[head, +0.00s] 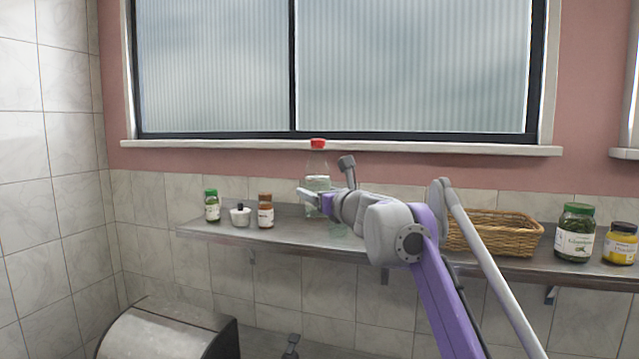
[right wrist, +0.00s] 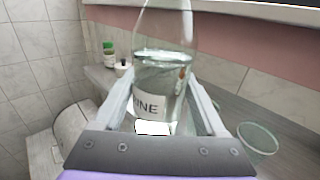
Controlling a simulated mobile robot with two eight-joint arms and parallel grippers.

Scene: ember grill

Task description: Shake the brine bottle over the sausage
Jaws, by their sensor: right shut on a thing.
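The brine bottle (head: 318,182) is clear glass with a red cap and stands about upright in my right gripper (head: 314,198), above the steel shelf. In the right wrist view the bottle (right wrist: 163,75) sits between the two fingers of my right gripper (right wrist: 165,105), which is shut on it. Its white label shows the letters "INE", and clear liquid fills its lower part. The bottle's top is cut off there. No sausage shows in either view. My left gripper is not in view.
The steel shelf (head: 215,230) holds a green-lidded jar (head: 212,205), a small white pot (head: 240,216), a brown-lidded jar (head: 265,211), a wicker basket (head: 500,232) and more jars (head: 576,233). A rounded steel lid (head: 160,335) is lower left. An empty glass (right wrist: 257,139) stands right of the bottle.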

